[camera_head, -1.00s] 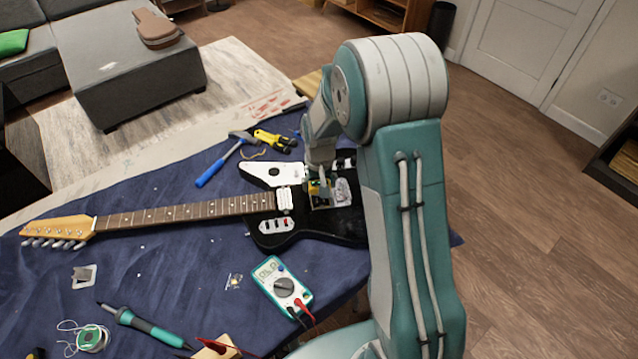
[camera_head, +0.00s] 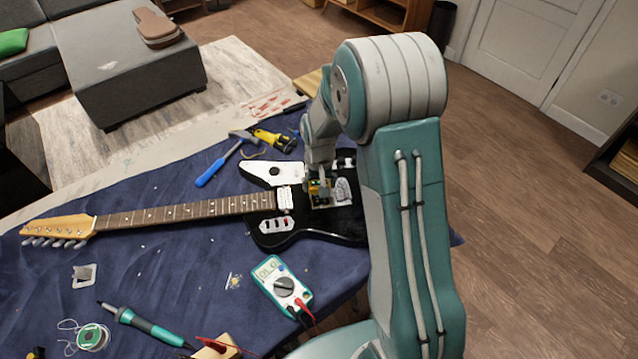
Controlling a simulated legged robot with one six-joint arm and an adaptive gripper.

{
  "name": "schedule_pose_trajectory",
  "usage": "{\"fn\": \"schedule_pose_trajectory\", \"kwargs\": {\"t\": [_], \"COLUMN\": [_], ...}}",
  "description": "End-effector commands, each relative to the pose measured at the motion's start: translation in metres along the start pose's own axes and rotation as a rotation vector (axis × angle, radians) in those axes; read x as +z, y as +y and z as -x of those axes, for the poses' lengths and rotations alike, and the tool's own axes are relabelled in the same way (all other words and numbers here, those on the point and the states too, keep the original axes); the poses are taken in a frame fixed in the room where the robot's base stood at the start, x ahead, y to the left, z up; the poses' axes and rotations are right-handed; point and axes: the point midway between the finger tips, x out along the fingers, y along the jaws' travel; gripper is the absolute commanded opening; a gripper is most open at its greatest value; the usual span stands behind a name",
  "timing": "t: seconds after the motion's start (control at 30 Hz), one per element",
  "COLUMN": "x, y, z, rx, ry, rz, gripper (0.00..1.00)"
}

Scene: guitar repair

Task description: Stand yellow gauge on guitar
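A black electric guitar (camera_head: 335,222) with a white pickguard lies flat on a blue cloth, its neck pointing left. My gripper (camera_head: 320,188) is low over the guitar body, just right of the pickup. A small yellow and dark thing (camera_head: 315,193) shows at the gripper's tips, at or over an open cavity in the body. It may be the yellow gauge, but it is too small to tell. I cannot make out the fingers, or whether they hold it or whether it touches the guitar. My own arm hides the right end of the guitar.
A yellow and black tool (camera_head: 272,139) and a blue-handled hammer (camera_head: 222,165) lie behind the guitar. A multimeter (camera_head: 283,284) lies in front, with a soldering iron (camera_head: 145,325) and a solder spool (camera_head: 92,338) at front left. The cloth left of the multimeter is mostly clear.

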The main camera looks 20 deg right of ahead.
Motion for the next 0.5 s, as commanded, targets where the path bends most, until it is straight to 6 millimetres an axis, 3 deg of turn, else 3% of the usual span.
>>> {"fn": "schedule_pose_trajectory", "kwargs": {"t": [0.5], "x": [-0.0001], "y": [0.0000], "z": [-0.0044], "rx": [0.000], "ry": [0.000], "rz": [0.000], "gripper": [0.28]}}
